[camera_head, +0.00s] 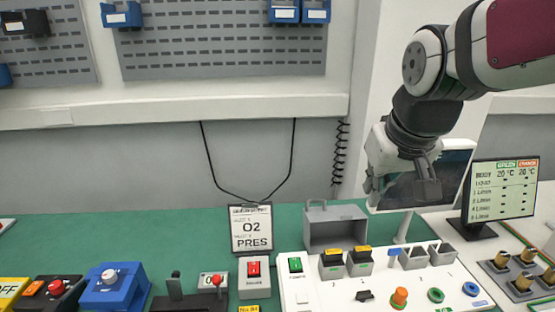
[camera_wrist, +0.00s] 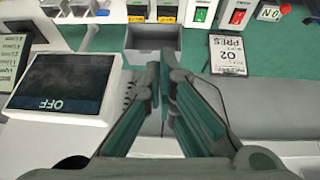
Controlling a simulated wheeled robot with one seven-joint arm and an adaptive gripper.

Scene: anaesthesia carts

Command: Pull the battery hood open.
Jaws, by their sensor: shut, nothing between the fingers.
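A grey box-shaped hood (camera_head: 335,229) with a small handle on its top stands at the back of the white control panel (camera_head: 385,292); I take it to be the battery hood. In the wrist view the grey hood (camera_wrist: 140,43) lies just beyond my fingertips, with a darker recessed face. I cannot tell how far it is open. My gripper (camera_head: 373,187) is above and to the right of the hood in the head view, apart from it. In the wrist view my gripper (camera_wrist: 166,62) has its fingers together with nothing between them.
A dark tablet screen (camera_head: 425,182) stands close behind my gripper; it reads OFF in the wrist view (camera_wrist: 62,82). A monitor (camera_head: 502,190) is at right. Switches and knobs fill the panel front. An O2 PRES sign (camera_head: 251,229) stands left of the hood. Green tabletop is free further left.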

